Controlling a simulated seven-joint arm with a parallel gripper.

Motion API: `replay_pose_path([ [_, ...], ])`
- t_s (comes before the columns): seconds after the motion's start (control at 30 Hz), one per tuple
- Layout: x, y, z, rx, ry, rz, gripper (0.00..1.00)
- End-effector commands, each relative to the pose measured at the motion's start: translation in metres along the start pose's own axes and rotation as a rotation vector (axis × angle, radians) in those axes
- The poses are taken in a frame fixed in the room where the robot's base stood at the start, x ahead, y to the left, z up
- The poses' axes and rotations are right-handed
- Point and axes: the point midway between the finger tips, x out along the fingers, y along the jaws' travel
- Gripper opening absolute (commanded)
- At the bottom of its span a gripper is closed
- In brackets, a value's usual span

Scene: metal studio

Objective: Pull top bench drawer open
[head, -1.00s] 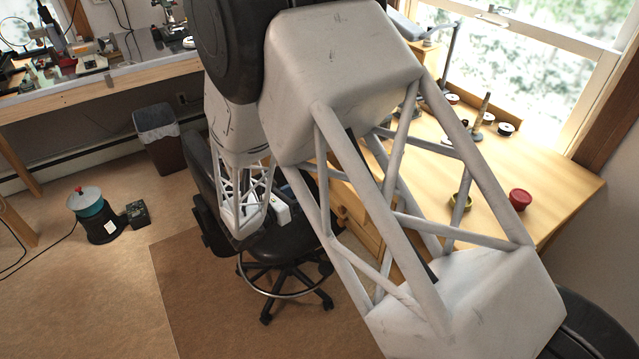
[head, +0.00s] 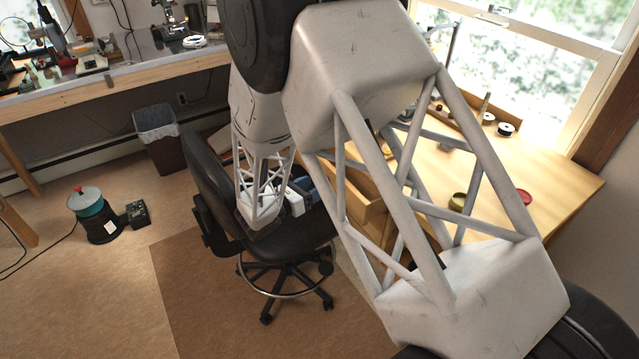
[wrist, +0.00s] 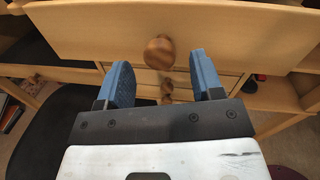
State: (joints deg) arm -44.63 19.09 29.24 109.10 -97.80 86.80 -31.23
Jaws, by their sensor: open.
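The top bench drawer has a broad pale wood front (wrist: 230,35) with a round wooden knob (wrist: 158,50) in the wrist view. My gripper (wrist: 160,63) is open, with its two blue fingers on either side of the knob and a gap to each. I cannot tell how far past the knob the fingertips reach. The top front stands out in front of the smaller drawer fronts below it. In the head view the drawer (head: 368,212) shows partly behind my arm and appears to stick out from the bench (head: 555,190); my fingers are small there.
A black office chair (head: 283,247) stands right under and beside my gripper. Red and olive dishes and spools lie on the bench top. A waste bin (head: 160,140) and a teal-topped pot (head: 90,215) stand on the floor at left, with free carpet between.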

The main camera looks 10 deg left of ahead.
Motion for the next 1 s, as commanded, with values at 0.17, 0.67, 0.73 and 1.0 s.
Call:
replay_pose_path([
  [0.17, 0.018, 0.0, -0.001, -0.001, 0.001, 0.0, 0.6],
  [0.67, 0.032, 0.0, 0.0, -0.001, 0.0, 0.001, 0.6],
  [0.73, 0.032, 0.0, 0.0, 0.0, 0.0, 0.001, 0.6],
  [1.0, 0.032, 0.0, 0.0, 0.0, 0.0, 0.001, 0.19],
])
